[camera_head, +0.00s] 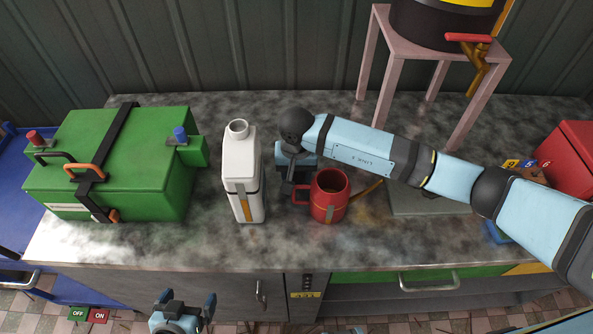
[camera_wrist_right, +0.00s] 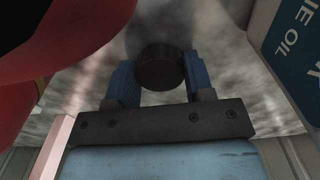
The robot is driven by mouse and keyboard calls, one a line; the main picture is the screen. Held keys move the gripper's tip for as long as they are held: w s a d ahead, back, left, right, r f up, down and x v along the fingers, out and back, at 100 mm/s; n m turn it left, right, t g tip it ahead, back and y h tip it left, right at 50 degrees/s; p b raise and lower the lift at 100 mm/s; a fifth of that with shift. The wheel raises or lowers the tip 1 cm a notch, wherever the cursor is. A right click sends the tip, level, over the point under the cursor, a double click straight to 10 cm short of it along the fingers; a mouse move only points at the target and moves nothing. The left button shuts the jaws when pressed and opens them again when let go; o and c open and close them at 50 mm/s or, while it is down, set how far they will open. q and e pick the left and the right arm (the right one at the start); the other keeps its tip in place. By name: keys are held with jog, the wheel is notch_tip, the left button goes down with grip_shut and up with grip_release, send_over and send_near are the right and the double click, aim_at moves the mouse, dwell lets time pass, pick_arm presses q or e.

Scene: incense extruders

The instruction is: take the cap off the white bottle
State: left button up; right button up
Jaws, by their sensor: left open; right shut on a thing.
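The white bottle (camera_head: 241,172) stands upright on the counter, its neck open with no cap on it. Its lettered side (camera_wrist_right: 291,45) shows at the right of the right wrist view. My right gripper (camera_wrist_right: 160,75) is shut on a dark round cap (camera_wrist_right: 161,66), between its blue fingers. In the head view this gripper (camera_head: 290,185) is low between the bottle and the red mug, apart from the bottle neck; its fingertips are mostly hidden there. My left gripper (camera_head: 184,302) is open and empty in front of the counter, below its front edge.
The red mug (camera_head: 329,197) stands close right of my right gripper. A green box (camera_head: 130,150) stands left of the bottle. A pink stand (camera_head: 440,50) with a dark tapped container (camera_head: 440,22) is at the back right. A grey slab (camera_head: 425,200) lies under my right arm.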

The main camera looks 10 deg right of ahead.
jog(key=shift+f, duration=0.1)
jog(key=shift+f+b, duration=0.2)
jog(key=shift+b, duration=0.1)
jog(key=o, duration=1)
jog(key=shift+r, duration=0.1)
